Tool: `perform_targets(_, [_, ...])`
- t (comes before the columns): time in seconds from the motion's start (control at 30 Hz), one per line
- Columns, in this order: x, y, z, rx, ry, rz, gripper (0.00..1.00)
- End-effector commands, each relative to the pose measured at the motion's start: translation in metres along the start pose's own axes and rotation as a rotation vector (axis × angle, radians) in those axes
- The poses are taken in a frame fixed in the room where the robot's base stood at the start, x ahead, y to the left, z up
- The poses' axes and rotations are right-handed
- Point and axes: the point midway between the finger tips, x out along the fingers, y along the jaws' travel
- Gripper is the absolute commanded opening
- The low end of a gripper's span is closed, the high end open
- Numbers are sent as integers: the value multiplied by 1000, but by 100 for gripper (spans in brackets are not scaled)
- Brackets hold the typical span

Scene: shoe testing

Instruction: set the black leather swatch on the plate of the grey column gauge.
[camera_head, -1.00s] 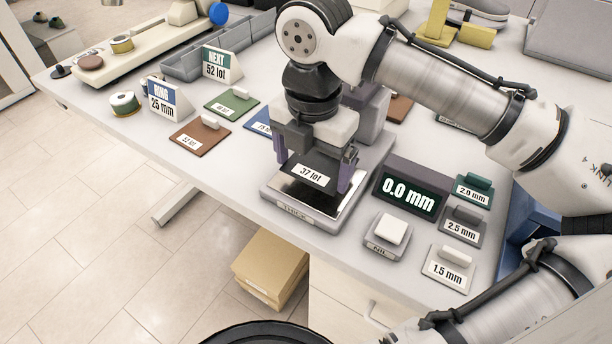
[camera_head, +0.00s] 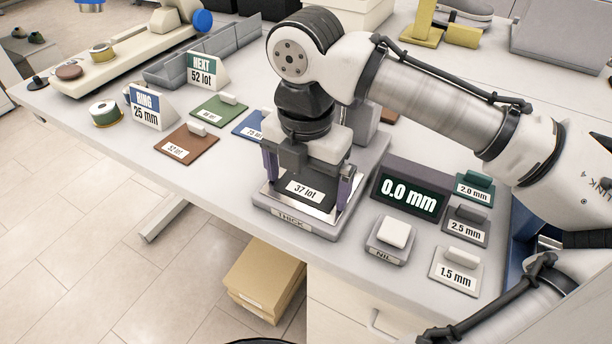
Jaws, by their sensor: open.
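The black leather swatch (camera_head: 322,200), labelled "37 lot", is at the plate (camera_head: 340,216) of the grey column gauge (camera_head: 372,158). It appears to lie flat on the plate, though I cannot tell whether it touches all over. My gripper (camera_head: 307,185) is above it, pointing down, with its purple-grey fingers apart on the left and right sides of the swatch. It is open. The gauge base is marked "THICK" and its display (camera_head: 409,195) reads 0.0 mm. My wrist and gripper hide the swatch's back part and much of the column.
A "NIL" button block (camera_head: 391,237) and tags (camera_head: 463,222) marked 2.0, 2.5 and 1.5 mm stand right of the gauge. The table's front edge is close.

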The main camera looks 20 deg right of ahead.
Motion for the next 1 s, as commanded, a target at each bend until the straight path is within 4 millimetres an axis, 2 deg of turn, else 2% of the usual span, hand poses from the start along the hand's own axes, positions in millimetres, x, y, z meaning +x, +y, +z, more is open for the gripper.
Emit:
perform_targets(0.17, [-12,1,0,0,0,3,100])
perform_targets(0.5, [-86,1,0,-1,0,2,100])
perform_targets(0.63, [-108,0,0,1,-2,-1,100])
perform_targets(0.8, [-122,0,0,2,-1,-1,100])
perform_targets(1.0, [-124,0,0,0,0,0,100])
